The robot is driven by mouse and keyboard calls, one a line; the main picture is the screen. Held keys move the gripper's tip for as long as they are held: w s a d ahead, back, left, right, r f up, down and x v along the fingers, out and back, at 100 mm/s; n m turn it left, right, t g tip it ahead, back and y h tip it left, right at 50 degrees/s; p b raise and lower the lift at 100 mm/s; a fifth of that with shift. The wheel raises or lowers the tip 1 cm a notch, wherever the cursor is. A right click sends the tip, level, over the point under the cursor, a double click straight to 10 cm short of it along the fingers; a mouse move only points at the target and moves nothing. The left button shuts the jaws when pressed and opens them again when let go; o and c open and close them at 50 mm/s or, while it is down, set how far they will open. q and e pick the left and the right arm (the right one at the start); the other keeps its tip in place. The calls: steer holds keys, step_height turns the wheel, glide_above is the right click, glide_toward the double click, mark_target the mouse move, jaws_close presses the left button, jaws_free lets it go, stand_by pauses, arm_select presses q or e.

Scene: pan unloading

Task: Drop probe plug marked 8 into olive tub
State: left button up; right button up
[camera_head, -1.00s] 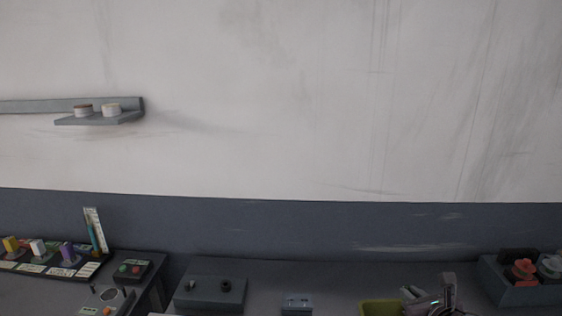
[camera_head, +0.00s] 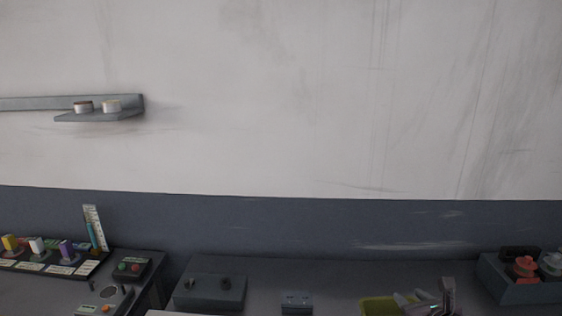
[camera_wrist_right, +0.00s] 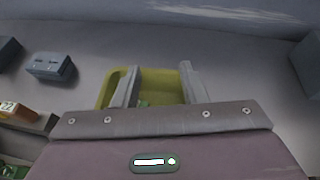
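The olive tub (camera_head: 374,308) is at the bottom edge of the head view, partly hidden by my right gripper (camera_head: 425,299). In the right wrist view, my right gripper (camera_wrist_right: 162,86) is open, with its two fingers wide apart over the tub (camera_wrist_right: 118,78). Nothing is held between the fingertips. A small greenish shape (camera_wrist_right: 145,103) shows low between the fingers, too unclear to name. I cannot make out a plug marked 8. My left gripper is not in view.
A grey bin with red and grey pieces (camera_head: 525,267) is at right. An orange labelled block (camera_wrist_right: 17,110) lies at left in the wrist view.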

steer(key=shift+s, duration=0.1)
steer(key=b+v, duration=0.1)
steer(key=v, duration=0.6)
steer(key=shift+s+r+b, duration=0.2)
steer(key=shift+s+b, duration=0.05)
steer(key=shift+b, duration=0.15)
steer(key=shift+f, duration=0.1)
